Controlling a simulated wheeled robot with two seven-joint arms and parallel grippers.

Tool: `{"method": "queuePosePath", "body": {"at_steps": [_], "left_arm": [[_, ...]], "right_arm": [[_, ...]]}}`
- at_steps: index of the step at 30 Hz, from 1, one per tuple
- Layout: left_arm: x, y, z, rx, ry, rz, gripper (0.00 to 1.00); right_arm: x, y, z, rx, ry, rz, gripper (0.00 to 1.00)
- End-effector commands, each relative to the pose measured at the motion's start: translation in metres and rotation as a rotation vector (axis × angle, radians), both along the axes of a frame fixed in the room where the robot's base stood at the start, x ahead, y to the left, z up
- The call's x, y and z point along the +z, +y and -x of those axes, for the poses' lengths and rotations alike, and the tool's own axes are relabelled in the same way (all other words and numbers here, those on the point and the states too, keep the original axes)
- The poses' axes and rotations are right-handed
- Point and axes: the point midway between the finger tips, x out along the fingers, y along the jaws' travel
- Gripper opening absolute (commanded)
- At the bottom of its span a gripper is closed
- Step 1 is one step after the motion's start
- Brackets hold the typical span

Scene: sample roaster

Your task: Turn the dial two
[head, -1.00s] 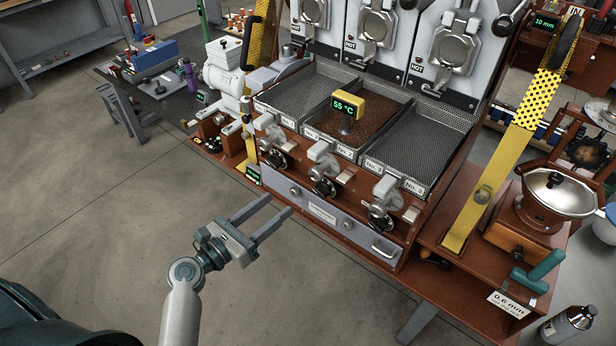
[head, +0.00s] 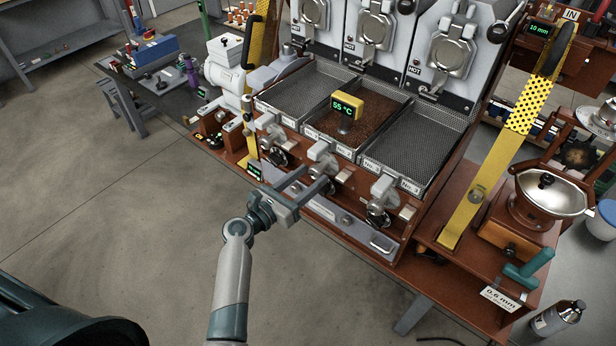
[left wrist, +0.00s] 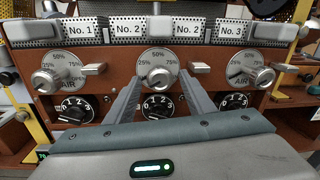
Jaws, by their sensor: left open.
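Under the No. 2 label (left wrist: 127,30), a chrome knob (left wrist: 158,76) sits on a percent scale. Below it is a black dial (left wrist: 158,107) with white numbers. My left gripper (head: 315,177) is open and empty in front of this middle column. In the left wrist view its two fingers (left wrist: 160,84) reach forward on either side of the black dial, towards the chrome knob. I cannot tell whether either finger touches anything. In the head view my gripper partly hides the middle dial. My right gripper is not in view.
Similar columns flank it: the No. 1 black dial (left wrist: 73,108) at left and the No. 3 black dial (left wrist: 237,104) at right. Small levers (left wrist: 199,67) stick out beside the chrome knobs. The floor at left is clear.

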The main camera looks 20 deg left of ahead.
Motion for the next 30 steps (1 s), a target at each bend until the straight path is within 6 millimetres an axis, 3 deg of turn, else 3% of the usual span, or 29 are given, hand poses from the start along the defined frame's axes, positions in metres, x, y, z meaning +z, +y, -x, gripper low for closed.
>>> {"method": "queuePosePath", "body": {"at_steps": [5, 11, 22, 30], "left_arm": [[-0.0002, 0.0000, 0.0001, 0.000, 0.000, 0.000, 0.49], [-0.0003, 0.0002, 0.0003, 0.000, 0.000, 0.001, 0.08], [-0.0006, 0.0007, 0.0005, 0.001, -0.009, -0.026, 0.08], [-0.0010, 0.0007, 0.0006, 0.000, -0.050, -0.141, 0.08]], "right_arm": [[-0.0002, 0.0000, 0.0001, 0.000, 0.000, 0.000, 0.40], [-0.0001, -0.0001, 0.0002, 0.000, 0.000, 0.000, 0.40], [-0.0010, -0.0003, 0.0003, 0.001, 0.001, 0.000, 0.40], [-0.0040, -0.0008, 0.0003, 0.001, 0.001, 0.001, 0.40]]}}
